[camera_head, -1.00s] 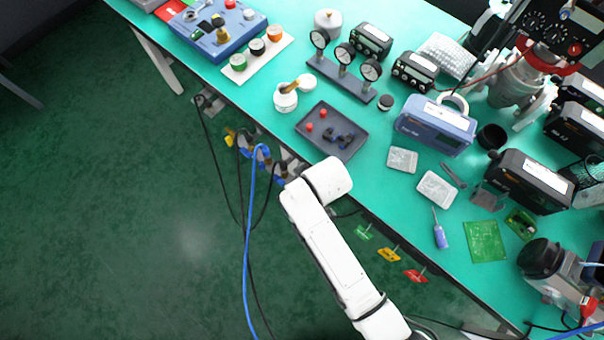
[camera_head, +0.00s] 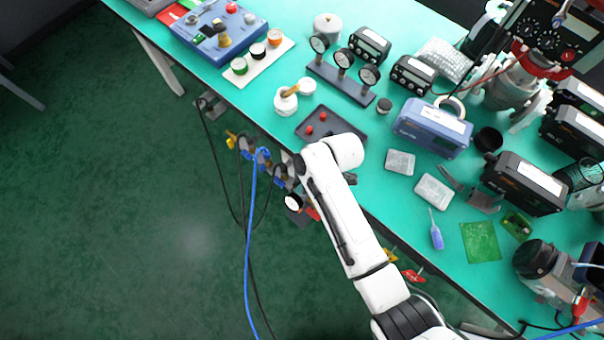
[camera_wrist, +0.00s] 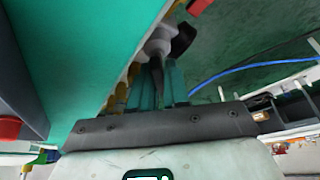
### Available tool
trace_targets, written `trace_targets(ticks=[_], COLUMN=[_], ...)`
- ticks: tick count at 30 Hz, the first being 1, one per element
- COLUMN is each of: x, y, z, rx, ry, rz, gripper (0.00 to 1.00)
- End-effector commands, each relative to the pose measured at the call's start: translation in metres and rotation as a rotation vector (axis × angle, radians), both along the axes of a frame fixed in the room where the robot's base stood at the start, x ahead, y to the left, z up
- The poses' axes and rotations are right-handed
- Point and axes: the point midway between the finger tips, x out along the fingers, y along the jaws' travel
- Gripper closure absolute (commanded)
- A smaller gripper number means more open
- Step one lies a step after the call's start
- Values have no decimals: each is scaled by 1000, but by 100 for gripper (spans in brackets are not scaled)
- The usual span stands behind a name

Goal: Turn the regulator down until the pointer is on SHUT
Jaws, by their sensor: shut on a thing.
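In the wrist view my gripper (camera_wrist: 164,84) has two translucent teal fingers, closed in on a grey-white fitting (camera_wrist: 158,42) with a black handle (camera_wrist: 184,38). The fitting is beside the bench edge, with the floor behind it. I cannot tell for sure that this fitting is the regulator. No pointer or SHUT mark is readable in either view. In the head view my white arm hides most of the gripper, which is low at the front edge of the bench. Several valves with blue and yellow parts (camera_head: 262,158) line that edge to its left.
The green bench (camera_head: 385,215) carries a dark tray (camera_head: 350,128) with red knobs, a gauge stand (camera_head: 340,82), a blue case (camera_head: 433,128) and a screwdriver (camera_head: 436,236). A blue hose (camera_head: 250,235) and black cables hang to the floor. The floor at left is clear.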

Motion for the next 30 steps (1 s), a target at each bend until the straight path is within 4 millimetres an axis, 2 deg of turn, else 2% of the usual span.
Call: trace_targets(ticks=[15, 22, 30], x=[2, 2, 1], y=[0, 1, 1], z=[-1, 0, 0], rx=[0, 0, 0], ry=[-5, -5, -4], rz=[457, 591, 667], gripper=[100, 100, 100])
